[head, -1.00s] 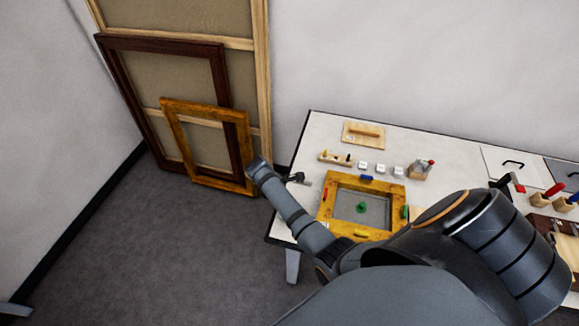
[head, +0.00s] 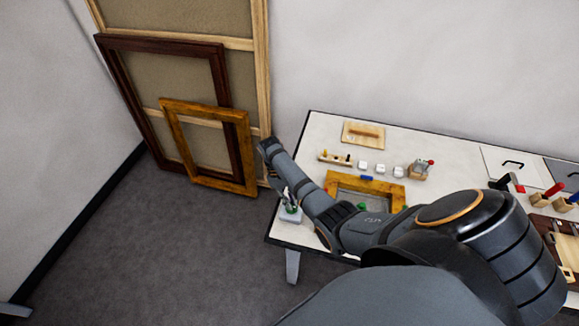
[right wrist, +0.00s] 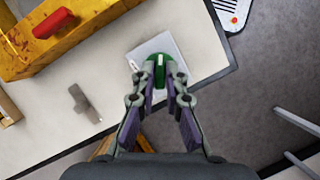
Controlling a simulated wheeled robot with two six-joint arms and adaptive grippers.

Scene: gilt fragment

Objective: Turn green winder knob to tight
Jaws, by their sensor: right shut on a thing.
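The green winder knob (right wrist: 158,72) sits on a small pale square base (right wrist: 150,52) near the table's corner; a white line on the knob points up the right wrist view. In the head view the base (head: 290,217) is at the table's left edge, with the green knob (head: 291,209) on it. My right gripper (right wrist: 160,88) is shut on the knob, one finger on each side; in the head view it (head: 290,203) reaches down from above. No tight mark is readable. My left gripper is not in view.
A gilt frame (head: 339,183) with another green piece (head: 361,206) inside lies beside the base, partly behind my arm. White cubes (head: 381,169) and a tool block (head: 418,171) stand behind it. Picture frames (head: 216,111) lean on the wall. A grey T-shaped tool (right wrist: 84,103) lies on the table.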

